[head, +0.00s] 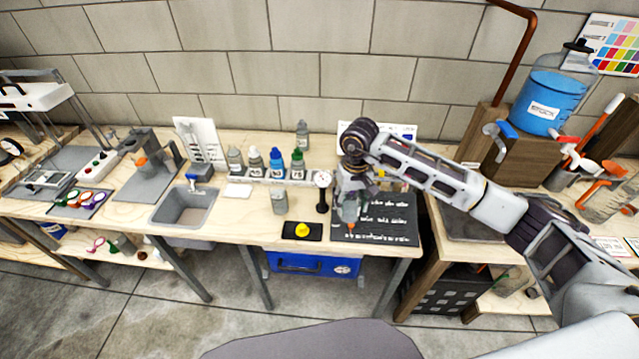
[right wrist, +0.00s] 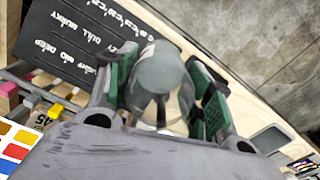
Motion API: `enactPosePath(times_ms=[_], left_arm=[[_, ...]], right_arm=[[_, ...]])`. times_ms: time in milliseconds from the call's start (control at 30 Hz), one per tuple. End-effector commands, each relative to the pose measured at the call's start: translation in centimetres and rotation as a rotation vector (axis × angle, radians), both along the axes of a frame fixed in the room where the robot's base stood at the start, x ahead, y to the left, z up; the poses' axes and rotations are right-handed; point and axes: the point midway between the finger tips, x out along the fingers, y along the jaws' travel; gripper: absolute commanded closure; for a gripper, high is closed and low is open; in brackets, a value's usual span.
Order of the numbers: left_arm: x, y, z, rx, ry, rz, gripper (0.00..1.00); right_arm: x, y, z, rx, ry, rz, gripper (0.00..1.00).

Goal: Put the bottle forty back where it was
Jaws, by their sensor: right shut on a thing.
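My right gripper (head: 352,183) is over the black board at the right end of the light wooden bench, pointing down. It is shut on a grey bottle (head: 349,211), and an orange tip shows at the bottle's lower end. In the right wrist view the rounded grey bottle (right wrist: 160,72) sits between the green finger pads of the gripper (right wrist: 165,95). No number can be read on it, so I cannot tell from a label if it is bottle forty. Whether it touches the board is unclear. My left gripper is out of view.
Several bottles, including a blue one (head: 277,162) and a green-capped one (head: 297,164), stand in a row left of my gripper. A round gauge (head: 322,180), a grey container (head: 279,203) and a black tray (head: 302,231) are nearby. The black board (head: 385,225) has bare room.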

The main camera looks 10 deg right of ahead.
Motion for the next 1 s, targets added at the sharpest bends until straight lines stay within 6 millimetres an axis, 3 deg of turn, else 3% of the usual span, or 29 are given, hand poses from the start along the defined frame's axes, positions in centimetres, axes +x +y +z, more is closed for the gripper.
enactPosePath(times_ms=[200, 500, 1000], left_arm=[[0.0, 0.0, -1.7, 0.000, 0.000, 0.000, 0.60], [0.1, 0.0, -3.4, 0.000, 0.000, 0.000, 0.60], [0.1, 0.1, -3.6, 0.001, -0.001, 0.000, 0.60]], right_arm=[[2.0, 2.4, 2.0, 0.002, -0.004, 0.024, 0.86], [3.1, 5.4, 4.8, 0.001, -0.003, -0.001, 0.86], [2.0, 6.1, 5.8, 0.001, 0.000, -0.355, 0.86]])
